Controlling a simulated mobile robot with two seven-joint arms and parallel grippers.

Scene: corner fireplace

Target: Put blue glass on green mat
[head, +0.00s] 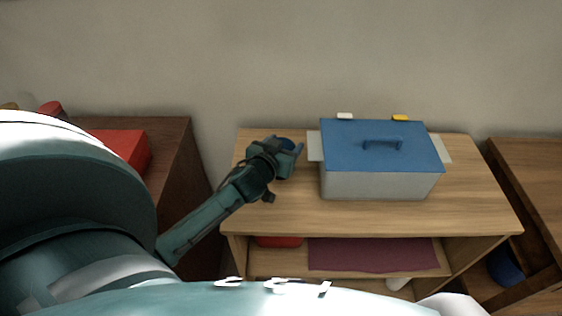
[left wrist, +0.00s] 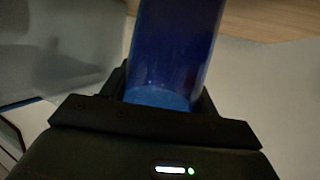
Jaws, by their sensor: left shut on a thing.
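My left gripper (head: 292,152) reaches over the left part of the wooden shelf top. It is shut on the blue glass, which fills the middle of the left wrist view (left wrist: 175,50). In the head view only a little blue of the glass (head: 286,143) shows at the gripper; the rest is hidden by it. I cannot make out a green mat in either view. My right gripper is not in view.
A grey box with a blue handled lid (head: 350,138) stands right of my left gripper, with pale flat pieces jutting out at both sides. The shelf top (head: 400,215) is clear in front. A purple mat (head: 370,254) lies on the lower shelf. A red box (head: 125,150) is at left.

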